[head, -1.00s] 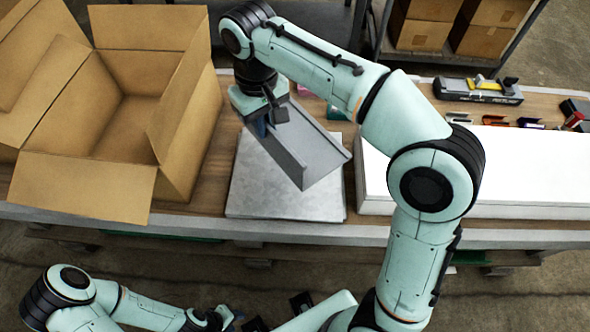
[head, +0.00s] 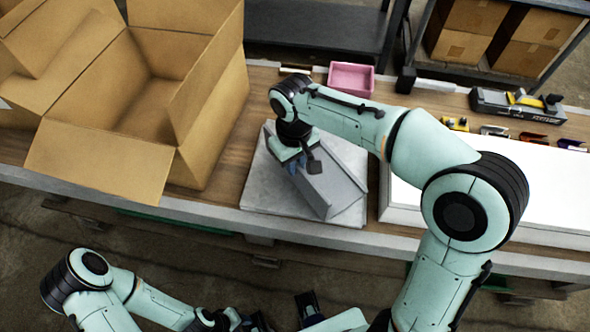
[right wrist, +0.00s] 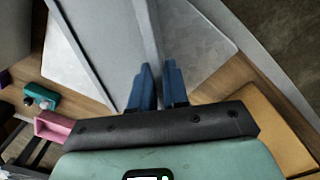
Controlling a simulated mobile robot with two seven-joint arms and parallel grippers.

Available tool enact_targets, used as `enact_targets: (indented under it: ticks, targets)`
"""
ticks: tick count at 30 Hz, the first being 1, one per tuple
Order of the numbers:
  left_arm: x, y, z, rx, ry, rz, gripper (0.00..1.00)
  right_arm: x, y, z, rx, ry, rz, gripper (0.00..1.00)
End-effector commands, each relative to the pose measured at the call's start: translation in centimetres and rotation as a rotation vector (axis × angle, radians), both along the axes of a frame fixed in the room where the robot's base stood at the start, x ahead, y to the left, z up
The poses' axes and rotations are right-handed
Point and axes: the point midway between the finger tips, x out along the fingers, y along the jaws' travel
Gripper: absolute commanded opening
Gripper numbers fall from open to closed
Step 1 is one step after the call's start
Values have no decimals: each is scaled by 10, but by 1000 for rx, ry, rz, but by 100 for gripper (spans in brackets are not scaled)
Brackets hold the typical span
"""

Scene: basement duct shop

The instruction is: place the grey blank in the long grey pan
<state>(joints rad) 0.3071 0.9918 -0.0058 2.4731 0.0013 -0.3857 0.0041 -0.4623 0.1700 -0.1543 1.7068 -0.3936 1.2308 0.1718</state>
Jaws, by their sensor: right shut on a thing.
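The long grey pan (head: 330,184), a channel with raised side walls, is over a flat, mottled grey sheet (head: 262,185) on the bench. My right gripper (head: 297,166) is shut on one of the pan's side walls near its far end. In the right wrist view the blue fingers (right wrist: 158,75) pinch this wall, with the pan's floor (right wrist: 112,35) to the left. I cannot tell whether the pan touches the sheet. I cannot make out a separate grey blank, unless it is the flat sheet. My left arm shows at the lower left; its jaws are unclear.
A large open cardboard box (head: 100,160) stands left of the sheet. A white block (head: 400,200) stands close on the right. A pink bin (head: 351,80) is behind the pan. Tools and small coloured parts (head: 515,103) lie at the back right.

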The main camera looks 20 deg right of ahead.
Motion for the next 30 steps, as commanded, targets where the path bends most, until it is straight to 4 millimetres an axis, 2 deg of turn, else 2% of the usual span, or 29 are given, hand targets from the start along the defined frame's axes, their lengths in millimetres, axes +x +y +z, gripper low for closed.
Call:
enact_targets:
  ticks: [3, 6, 19, 20, 21, 22, 30]
  targets:
    - [-2, 0, -4, 0, 2, 0, 43, -1, 0, -22, -2, 4, 1, 0]
    - [-2, 0, -6, 0, 2, 0, 43, 0, 0, -32, -2, 3, 0, 0]
    - [-3, 0, -8, 0, 3, 0, 43, 0, 0, -37, 0, 1, 0, 0]
    - [-3, 0, -8, 0, 3, 0, 43, 0, 0, -37, 0, 2, 0, 21]
    - [-3, 0, -8, 0, 3, 0, 43, 0, 0, -37, 0, 2, 0, 34]
    - [-3, 0, -8, 0, 3, 0, 43, 0, 0, -37, 0, 2, 0, 40]
    - [-3, 0, -7, 0, 3, 0, 43, 0, 0, -36, 0, 2, 0, 40]
